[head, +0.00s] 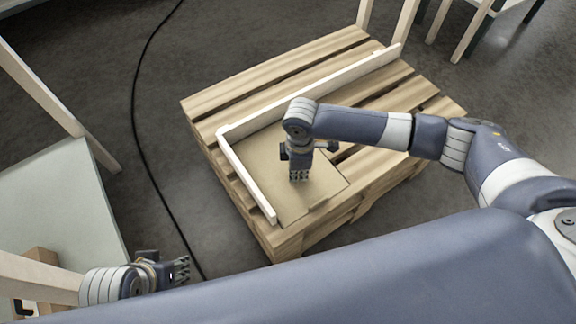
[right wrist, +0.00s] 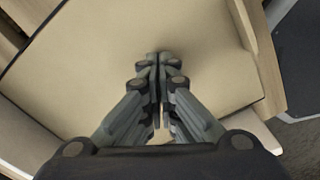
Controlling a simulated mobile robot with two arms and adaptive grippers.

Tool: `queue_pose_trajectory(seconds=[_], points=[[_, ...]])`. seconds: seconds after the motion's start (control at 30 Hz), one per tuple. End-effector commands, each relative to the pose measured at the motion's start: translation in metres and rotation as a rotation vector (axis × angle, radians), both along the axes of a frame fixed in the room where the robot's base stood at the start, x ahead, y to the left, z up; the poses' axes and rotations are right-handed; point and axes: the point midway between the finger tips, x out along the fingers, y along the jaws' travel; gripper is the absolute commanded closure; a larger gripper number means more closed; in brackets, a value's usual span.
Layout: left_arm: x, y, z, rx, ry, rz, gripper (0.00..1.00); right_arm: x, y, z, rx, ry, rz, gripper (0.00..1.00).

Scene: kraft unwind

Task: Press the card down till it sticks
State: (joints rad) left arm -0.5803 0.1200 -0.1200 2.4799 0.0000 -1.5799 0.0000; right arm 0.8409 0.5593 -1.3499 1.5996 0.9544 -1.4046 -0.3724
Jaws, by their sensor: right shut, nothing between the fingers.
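The brown card (head: 262,158) lies flat on the wooden pallet (head: 250,90), inside the corner made by a pale L-shaped rail (head: 245,178). The card also fills much of the right wrist view (right wrist: 110,45). My right gripper (head: 299,178) points down over the card, fingers shut with nothing between them. In the right wrist view its fingertips (right wrist: 159,58) are together at the card's surface; I cannot tell whether they touch it. My left gripper (head: 184,270) is low at the left, away from the pallet; its finger state is unclear.
A black cable (head: 134,120) runs across the grey floor left of the pallet. A pale table (head: 50,215) with wooden posts stands at the left. Wooden legs (head: 405,20) stand behind the pallet. Bare slats are free at the pallet's back.

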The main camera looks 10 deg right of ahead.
Motion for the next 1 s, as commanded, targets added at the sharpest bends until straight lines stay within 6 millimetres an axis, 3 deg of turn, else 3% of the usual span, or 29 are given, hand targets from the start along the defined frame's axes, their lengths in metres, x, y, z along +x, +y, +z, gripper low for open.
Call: queue_pose_trajectory(seconds=[1.0], points=[[0.0004,0.0000,-0.0026,0.000,0.003,0.000,0.60,-0.0001,-0.0001,-0.0075,-0.001,0.000,0.000,1.00]])
